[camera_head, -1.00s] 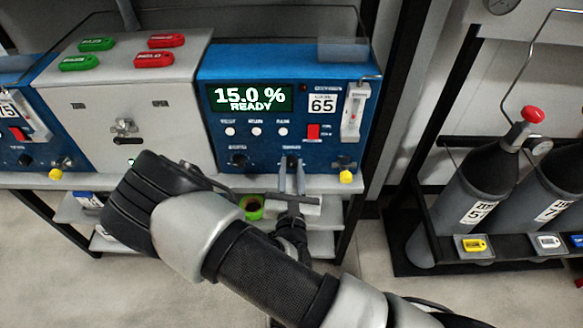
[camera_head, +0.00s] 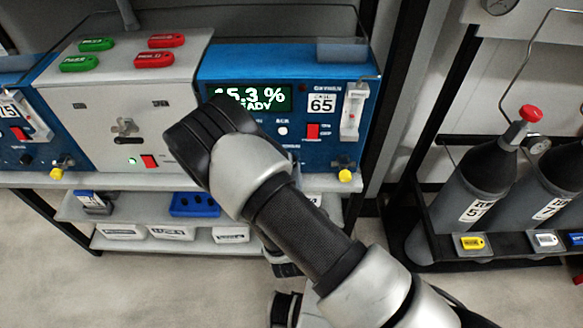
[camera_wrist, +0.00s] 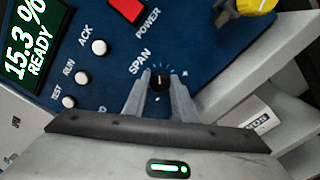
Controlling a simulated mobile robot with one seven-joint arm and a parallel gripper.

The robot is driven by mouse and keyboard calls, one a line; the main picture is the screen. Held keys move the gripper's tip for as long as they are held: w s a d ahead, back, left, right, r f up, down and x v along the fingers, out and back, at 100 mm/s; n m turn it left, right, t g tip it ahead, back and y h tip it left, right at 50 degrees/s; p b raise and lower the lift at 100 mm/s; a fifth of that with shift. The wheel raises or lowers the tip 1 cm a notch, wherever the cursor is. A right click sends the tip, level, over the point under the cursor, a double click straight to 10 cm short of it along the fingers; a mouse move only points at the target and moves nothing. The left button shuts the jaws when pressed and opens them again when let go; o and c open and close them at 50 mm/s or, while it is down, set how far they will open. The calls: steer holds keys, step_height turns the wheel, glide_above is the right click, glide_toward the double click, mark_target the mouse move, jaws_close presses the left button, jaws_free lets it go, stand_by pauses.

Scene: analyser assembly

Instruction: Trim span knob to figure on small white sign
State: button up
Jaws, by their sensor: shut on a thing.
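In the wrist view the black span knob (camera_wrist: 158,81) sits on the blue analyser panel under the printed word SPAN. My gripper (camera_wrist: 160,76) has one grey finger on each side of the knob and is shut on it. The analyser display (camera_head: 262,98) reads 15.3 % in the head view, partly covered by my arm; the wrist view display (camera_wrist: 30,45) shows 15.3 % READY. The small white sign (camera_head: 321,103) on the panel reads 65, with a small line above it. In the head view my arm hides the knob and fingers.
A red POWER switch (camera_wrist: 127,10) and white buttons (camera_wrist: 98,47) lie near the knob. A yellow fitting (camera_head: 345,176) juts from the panel's lower right. A grey panel (camera_head: 125,100) stands left. Dark gas cylinders (camera_head: 480,190) stand in a rack at right.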

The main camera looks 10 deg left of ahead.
steer(key=m+b, duration=0.2)
steer(key=m, duration=0.3)
steer(key=shift+m, duration=0.3)
stand_by(0.4)
steer(key=o, duration=1)
steer(key=shift+o, duration=0.2)
steer(key=shift+s, duration=0.1)
